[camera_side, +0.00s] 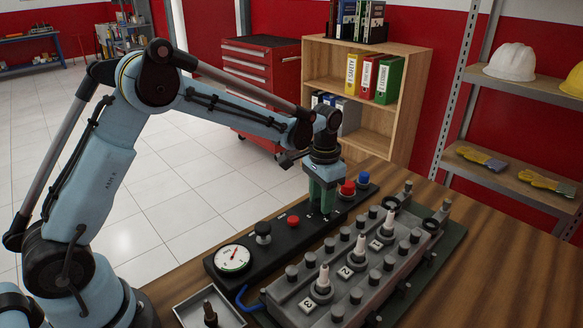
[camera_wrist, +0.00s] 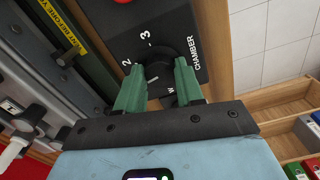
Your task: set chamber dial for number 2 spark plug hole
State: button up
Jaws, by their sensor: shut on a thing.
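The black chamber dial (camera_wrist: 160,75) sits on the black control panel (camera_wrist: 122,12), next to the word CHAMBER and the printed numbers 2 and 3. My gripper (camera_wrist: 155,68) has its green fingers on either side of the dial and is shut on it. In the side view my gripper (camera_side: 323,207) points down at the panel, and the fingers hide the dial. A light line shows between the fingers, but I cannot tell for sure which mark it points to. The number 2 plate (camera_side: 344,271) lies beside the middle spark plug (camera_side: 360,246) on the grey engine block (camera_side: 285,290).
A red knob (camera_side: 347,188) and a blue knob (camera_side: 362,178) stand just right of my gripper. A red button (camera_side: 293,220), black knob (camera_side: 263,233) and gauge (camera_side: 233,258) lie to its left. The block with several upright studs and plugs stands in front. A tray (camera_side: 185,311) sits at bottom left.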

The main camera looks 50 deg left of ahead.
jog(key=m, duration=0.4)
jog(key=shift+m, duration=2.1)
jog(key=o, duration=1)
jog(key=shift+o, duration=0.2)
notch_tip(320, 180, up, 12)
